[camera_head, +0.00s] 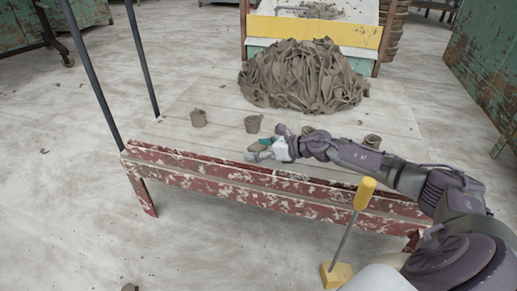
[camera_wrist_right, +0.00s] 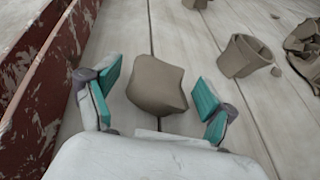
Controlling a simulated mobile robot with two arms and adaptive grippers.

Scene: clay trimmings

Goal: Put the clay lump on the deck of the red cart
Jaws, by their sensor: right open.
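The clay lump (camera_wrist_right: 156,84) is a grey-brown, angular piece lying on pale planks. In the head view it shows only as a small brown patch (camera_head: 256,147), partly covered by my gripper. My right gripper (camera_wrist_right: 158,92) is open, with one teal-padded finger on each side of the lump; a gap shows at both sides. In the head view my right gripper (camera_head: 265,149) is low over the planks, just behind the red rail. The red cart (camera_head: 270,187) has chipped red side boards, a pale plank deck (camera_head: 190,146) and dark handle posts at left. My left gripper is out of view.
A large heap of clay trimmings (camera_head: 303,78) lies beyond the gripper. Small clay pots (camera_head: 198,118) (camera_head: 252,124) (camera_head: 372,141) stand around the planks; one pot (camera_wrist_right: 243,57) is right of the lump. The red board (camera_wrist_right: 45,85) rises close at left. A yellow-handled tool (camera_head: 365,194) stands in front.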

